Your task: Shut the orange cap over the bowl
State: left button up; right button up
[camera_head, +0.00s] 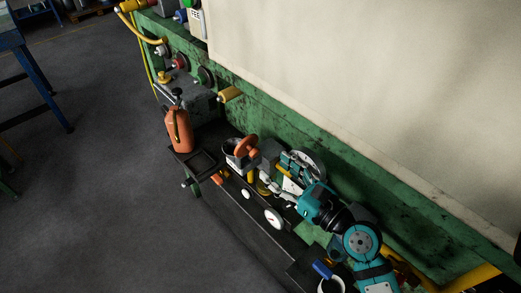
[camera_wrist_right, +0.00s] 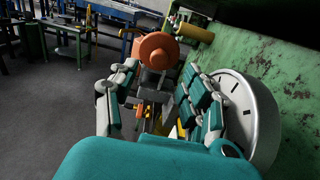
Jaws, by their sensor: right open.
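The orange cap (camera_head: 247,145) stands raised on the bowl (camera_head: 236,163), tilted up at its right side, so the bowl's top is partly uncovered. In the right wrist view the cap (camera_wrist_right: 158,46) faces me as a round orange disc with a knob, straight ahead beyond the fingers. My right gripper (camera_head: 272,184) is to the right of the bowl and cap in the head view, apart from them. In the right wrist view its fingers (camera_wrist_right: 155,92) are spread with nothing clearly held between them. My left gripper is not in view.
An orange canister (camera_head: 179,132) and a black tray (camera_head: 202,162) stand left of the bowl. A white dial (camera_head: 274,219) is at the bench front. A large round gauge (camera_wrist_right: 243,118) is close to my right fingers. A green wall (camera_wrist_right: 265,55) runs behind.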

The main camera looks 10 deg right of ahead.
aim_at(257, 154)
jog(key=x, duration=0.6)
jog(key=shift+p, duration=0.35)
jog(key=shift+c, duration=0.2)
grip_shut()
